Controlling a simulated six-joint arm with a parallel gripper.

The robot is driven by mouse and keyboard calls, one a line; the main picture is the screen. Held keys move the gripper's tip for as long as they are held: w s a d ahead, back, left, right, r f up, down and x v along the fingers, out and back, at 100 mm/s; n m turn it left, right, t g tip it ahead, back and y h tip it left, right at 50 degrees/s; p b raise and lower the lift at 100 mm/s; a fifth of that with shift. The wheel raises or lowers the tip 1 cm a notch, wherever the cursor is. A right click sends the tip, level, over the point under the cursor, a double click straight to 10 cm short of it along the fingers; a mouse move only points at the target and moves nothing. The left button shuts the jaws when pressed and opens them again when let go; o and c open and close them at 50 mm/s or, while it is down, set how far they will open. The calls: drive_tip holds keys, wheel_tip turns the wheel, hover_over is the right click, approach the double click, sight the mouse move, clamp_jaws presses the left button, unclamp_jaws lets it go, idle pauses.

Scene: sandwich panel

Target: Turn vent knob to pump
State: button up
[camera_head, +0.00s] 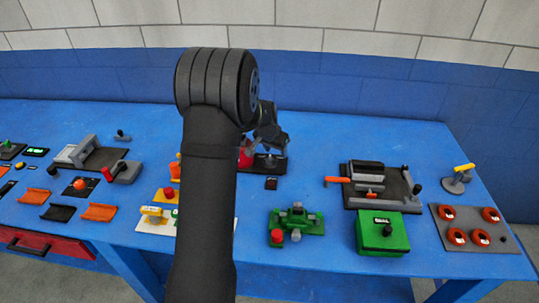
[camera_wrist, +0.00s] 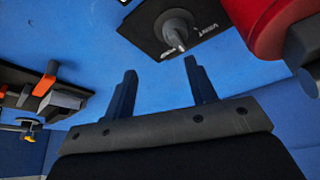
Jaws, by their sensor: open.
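The vent knob (camera_wrist: 175,28) is a grey round dial with a pointed lever, mounted on a black plate (camera_wrist: 150,38) marked "VENT" at one side; a second label near the lever tip is too small to read surely. In the wrist view my gripper (camera_wrist: 160,72) is open, its two dark fingers apart with nothing between them. The knob lies beyond the fingertips, near the right one, and looks apart from both. In the head view my gripper (camera_head: 272,140) is over the black plate (camera_head: 268,165), and my arm hides part of this area.
A red cylinder (camera_wrist: 270,22) stands close beside the plate, at the right in the wrist view. On the blue table, a green fixture (camera_head: 297,222), a green box (camera_head: 382,235) and a dark clamp station (camera_head: 380,185) stand to the right. Open table (camera_head: 315,170) lies between.

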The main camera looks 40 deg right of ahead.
drive_tip(key=s+d+r, duration=0.2)
drive_tip(key=s+r, duration=0.3)
drive_tip(key=s, duration=0.3)
drive_tip(key=shift+s+r, duration=0.2)
drive_tip(key=shift+s, duration=0.2)
drive_tip(key=shift+a, duration=0.1)
drive_tip(key=n+t+y, duration=0.2)
drive_tip(key=n, duration=0.7)
approach(270, 158)
drive_tip(key=shift+t, duration=0.3)
drive_tip(key=x, duration=1)
drive_tip(key=shift+s+f, duration=0.1)
drive_tip(key=shift+s, duration=0.15)
drive_tip(key=c, duration=1)
